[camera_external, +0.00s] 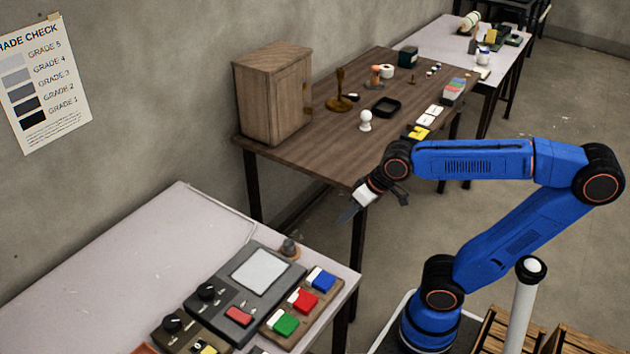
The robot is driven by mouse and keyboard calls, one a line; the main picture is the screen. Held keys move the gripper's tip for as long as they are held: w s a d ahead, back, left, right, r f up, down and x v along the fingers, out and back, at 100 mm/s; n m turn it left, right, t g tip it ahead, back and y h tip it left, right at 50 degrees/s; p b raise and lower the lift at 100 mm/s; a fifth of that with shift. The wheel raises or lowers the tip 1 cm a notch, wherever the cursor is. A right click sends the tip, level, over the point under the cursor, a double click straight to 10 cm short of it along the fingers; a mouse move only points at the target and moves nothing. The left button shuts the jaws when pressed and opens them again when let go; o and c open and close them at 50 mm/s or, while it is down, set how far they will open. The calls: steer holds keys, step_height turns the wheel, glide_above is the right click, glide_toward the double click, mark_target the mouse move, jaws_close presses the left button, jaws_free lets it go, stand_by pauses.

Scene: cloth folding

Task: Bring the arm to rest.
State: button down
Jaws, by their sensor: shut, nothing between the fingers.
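My blue arm (475,158) is raised and bent, its upper link reaching left across the picture. My gripper (348,214) is at its left end, pointing down and to the left. The gripper is shut and empty. It hangs in the air in front of the brown table's near edge and above the gap by the pale near table. It appears to touch nothing. No cloth shows in this view.
The pale near table (125,262) holds a control panel (228,300) and coloured buttons. Wooden crates (495,335) and a white post (522,305) stand beside my base.

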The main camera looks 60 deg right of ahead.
steer(key=s+d+f+h, duration=0.2)
steer(key=s+d+f, duration=0.3)
steer(key=s+d, duration=0.3)
steer(key=d, duration=0.3)
steer(key=shift+s+f+n+g, duration=0.2)
steer(key=shift+s+n+g, duration=0.1)
